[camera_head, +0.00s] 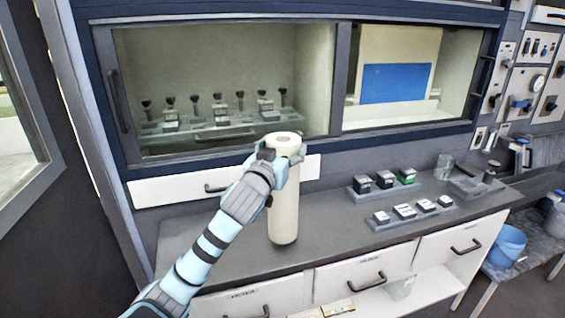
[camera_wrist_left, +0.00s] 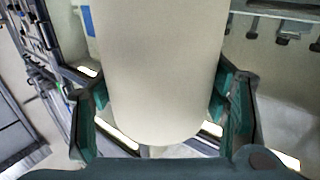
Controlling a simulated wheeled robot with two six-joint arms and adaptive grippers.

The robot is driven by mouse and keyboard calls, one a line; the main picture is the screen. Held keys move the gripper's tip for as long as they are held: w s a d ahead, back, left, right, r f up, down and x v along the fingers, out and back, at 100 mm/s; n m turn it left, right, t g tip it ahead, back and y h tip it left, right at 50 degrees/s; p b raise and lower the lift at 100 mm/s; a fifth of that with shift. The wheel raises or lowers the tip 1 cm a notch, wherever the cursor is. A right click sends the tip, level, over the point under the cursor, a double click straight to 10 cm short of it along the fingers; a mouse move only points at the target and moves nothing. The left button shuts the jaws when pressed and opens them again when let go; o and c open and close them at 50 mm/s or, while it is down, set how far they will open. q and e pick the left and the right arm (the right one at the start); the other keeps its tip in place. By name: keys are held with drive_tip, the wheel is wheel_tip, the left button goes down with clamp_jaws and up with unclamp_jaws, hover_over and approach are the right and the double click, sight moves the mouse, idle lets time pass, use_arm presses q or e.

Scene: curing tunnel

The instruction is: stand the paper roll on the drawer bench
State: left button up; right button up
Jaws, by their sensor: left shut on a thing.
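The paper roll (camera_head: 284,212) is a tall cream cylinder with a hole in its top. It is upright at the left part of the grey drawer bench (camera_head: 336,227). In the head view its lower end appears at the bench top; I cannot tell whether it touches. My left gripper (camera_head: 281,160) is shut on the roll near its upper end. In the left wrist view the roll (camera_wrist_left: 158,65) fills the middle, between the two green fingers of the left gripper (camera_wrist_left: 160,120). My right gripper is not in view.
Small blocks stand on two trays (camera_head: 414,214) at the bench's right, near a glass beaker (camera_head: 444,166). Behind is a glass-fronted cabinet (camera_head: 220,80). A blue bucket (camera_head: 507,246) stands at far right. Bench top left of the trays is clear around the roll.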

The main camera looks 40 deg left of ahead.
use_arm(q)
wheel_tip(320, 180, down, 2)
drive_tip(key=shift+f, duration=0.25)
drive_tip(key=o, duration=1.9)
drive_tip(key=shift+o, duration=0.2)
drive_tip(key=shift+s, duration=0.15)
drive_tip(key=p+v, duration=0.2)
drive_tip(key=v, duration=0.9)
drive_tip(key=shift+s+d, duration=0.15)
drive_tip(key=shift+s, duration=0.25)
